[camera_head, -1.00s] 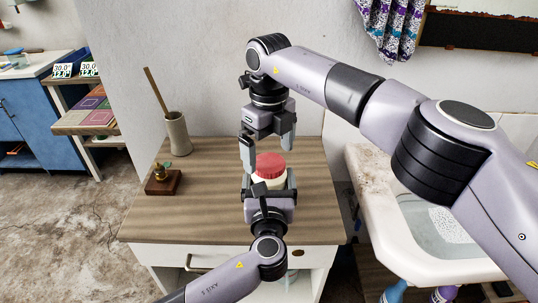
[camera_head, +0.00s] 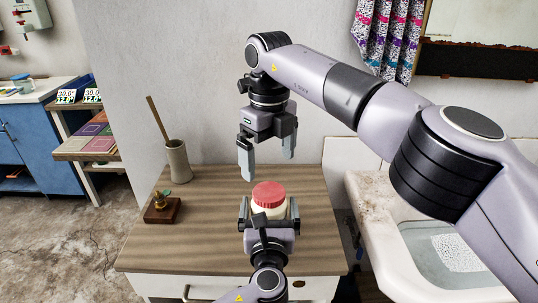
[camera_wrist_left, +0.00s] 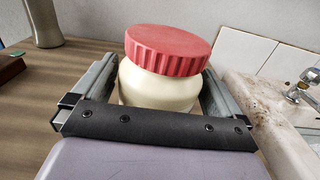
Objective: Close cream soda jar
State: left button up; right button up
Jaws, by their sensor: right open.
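The cream soda jar (camera_head: 275,212) has a cream body and a ribbed red lid (camera_head: 268,194). My right gripper (camera_head: 267,165) points down above and behind the lid. Its fingers are apart, empty and clear of the lid. The jar's underside is hidden.
The wooden counter (camera_head: 205,245) has a beige vase (camera_head: 178,162) holding a stick and a small wooden stand (camera_head: 162,212) at its left. A stone washtrough (camera_head: 385,235) stands to the right. The middle left of the counter is free.

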pick_arm(q)
jog(key=shift+s, duration=3.55)
